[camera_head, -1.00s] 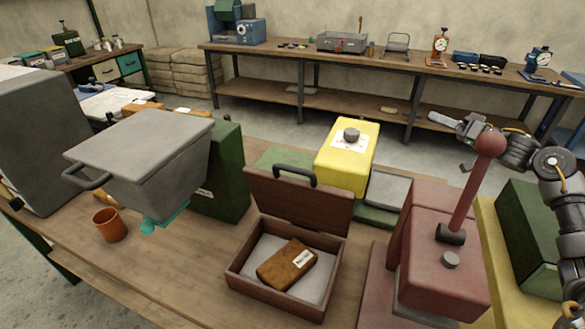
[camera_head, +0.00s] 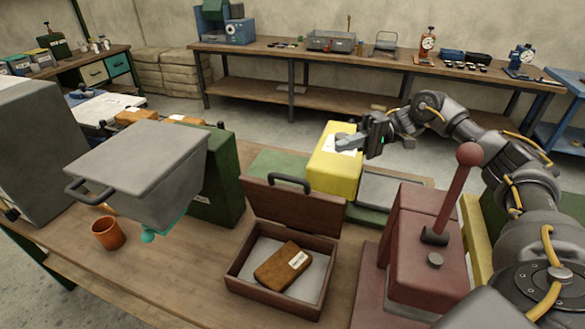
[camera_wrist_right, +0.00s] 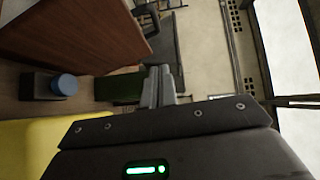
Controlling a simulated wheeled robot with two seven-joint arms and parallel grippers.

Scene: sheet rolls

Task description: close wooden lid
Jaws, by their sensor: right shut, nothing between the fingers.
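The wooden lid (camera_head: 290,208) stands open at the back of the wooden box (camera_head: 268,297), leaning slightly back. A dark handle (camera_head: 290,179) is on its top edge. A brown labelled packet (camera_head: 282,267) lies on the pale lining inside the box. My right gripper (camera_head: 343,142) is shut and empty, above the yellow container, behind and to the right of the lid. In the right wrist view its closed fingers (camera_wrist_right: 160,86) show below a brown panel that looks like the lid (camera_wrist_right: 75,40). My left gripper is not in view.
The yellow container (camera_head: 333,177) stands close behind the lid. A red press (camera_head: 405,255) with an upright lever (camera_head: 456,190) stands right of the box, near my right arm. A grey bin (camera_head: 140,165) and an orange cup (camera_head: 108,233) are at left. Bare tabletop lies left of the box.

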